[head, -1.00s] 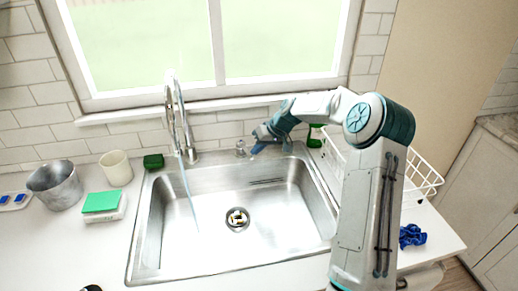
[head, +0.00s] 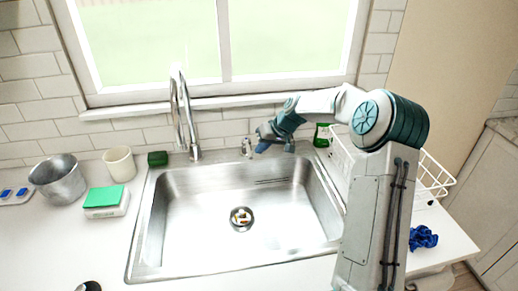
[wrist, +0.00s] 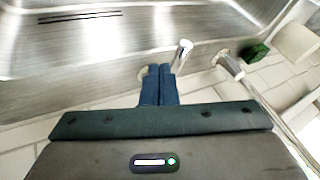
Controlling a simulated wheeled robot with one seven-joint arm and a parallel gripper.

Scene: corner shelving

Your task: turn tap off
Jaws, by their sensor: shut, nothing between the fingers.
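The tap has a tall chrome gooseneck spout (head: 181,115) at the back left of the sink, with no water stream showing under it. A small chrome tap handle (head: 246,147) stands on the back rim, right of the spout. My gripper (head: 262,146) is just right of the handle, low over the rim. In the wrist view its blue fingers (wrist: 159,86) are together and empty. The handle (wrist: 181,54) shows there close beside the fingertips; whether they touch it I cannot tell. The spout's base (wrist: 229,64) is farther right.
The steel sink (head: 185,245) is empty but for small bits at the drain (head: 241,218). A green sponge (head: 158,159), a cream cup (head: 120,164) and a metal pot (head: 58,180) stand to the left. A white wire rack (head: 436,176) and green bottle (head: 322,135) are at the right.

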